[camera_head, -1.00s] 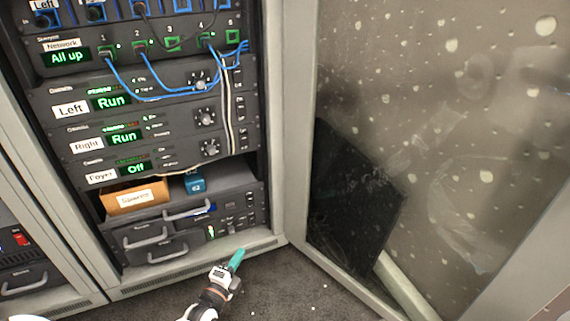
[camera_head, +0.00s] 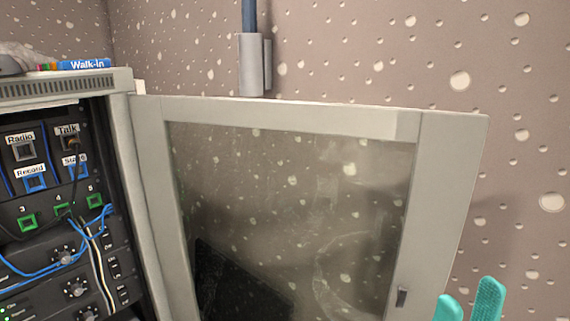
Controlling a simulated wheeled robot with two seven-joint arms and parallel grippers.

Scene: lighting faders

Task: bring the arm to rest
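My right gripper (camera_head: 470,306) shows at the bottom right of the head view. Only its two teal fingertips are in the picture, with a clear gap between them and nothing visible in the gap. The fingertips appear in front of the lower right corner of the open glass door, near its small dark latch (camera_head: 402,297). I cannot tell whether they touch the door. The rest of the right arm is below the picture. My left gripper is not in view.
The glass door (camera_head: 270,113) of the equipment rack (camera_head: 125,88) stands open to the right. Blue and white cables (camera_head: 93,238) hang across the rack's front. A "Walk-in" labelled item (camera_head: 86,64) lies on top. A grey conduit box (camera_head: 252,65) is on the speckled wall (camera_head: 540,70).

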